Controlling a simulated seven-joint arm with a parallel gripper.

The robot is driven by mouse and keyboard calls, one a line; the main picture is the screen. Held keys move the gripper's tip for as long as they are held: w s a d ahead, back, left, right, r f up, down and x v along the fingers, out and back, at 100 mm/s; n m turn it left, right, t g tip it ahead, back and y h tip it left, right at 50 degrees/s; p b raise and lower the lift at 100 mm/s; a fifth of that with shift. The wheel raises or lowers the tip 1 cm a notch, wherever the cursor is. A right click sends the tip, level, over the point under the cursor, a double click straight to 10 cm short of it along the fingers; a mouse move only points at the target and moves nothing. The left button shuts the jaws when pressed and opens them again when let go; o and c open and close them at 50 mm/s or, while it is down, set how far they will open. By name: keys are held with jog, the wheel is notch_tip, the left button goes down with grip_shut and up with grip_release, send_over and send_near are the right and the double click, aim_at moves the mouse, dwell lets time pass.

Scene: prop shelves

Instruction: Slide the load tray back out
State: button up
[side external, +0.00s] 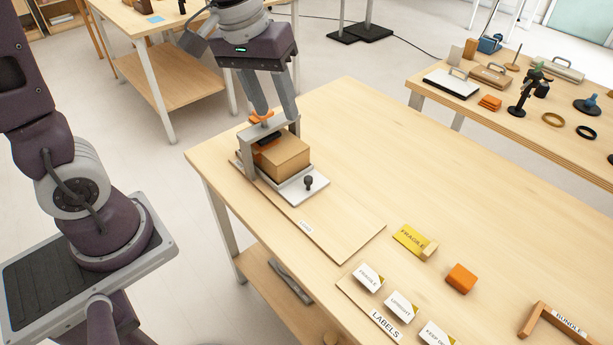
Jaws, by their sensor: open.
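The load tray (296,191) is a pale plate with a black knob (309,183) at its front right end. A brown cardboard box (287,157) sits on it, partly under a grey press frame (249,162). A dark block is under the frame's top, by the box's upper face. An orange handle (261,118) tops the press. My gripper (278,116) points down over the press, fingers apart, with the handle close to its left fingertip. I cannot tell whether they touch. The gripper is well above and behind the tray knob. The tray's rear part is hidden.
The table's far right is clear.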

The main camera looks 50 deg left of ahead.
aim_at(309, 177)
jog(key=w+f+n+g, duration=0.1)
jog(key=w+f, duration=0.2)
jog(key=f, duration=0.5)
jog(key=w+a+f+n+g, duration=0.1)
jog(key=w+f+n, duration=0.1)
jog(key=f, duration=0.6)
jog(key=w+a+f+n, duration=0.1)
jog(key=w+f, duration=0.4)
jog(key=f, duration=0.3)
jog(key=shift+a+f+g+y, duration=0.25)
jog(key=shift+f+g+y, duration=0.05)
jog(key=shift+f+g, duration=0.1)
grip_shut()
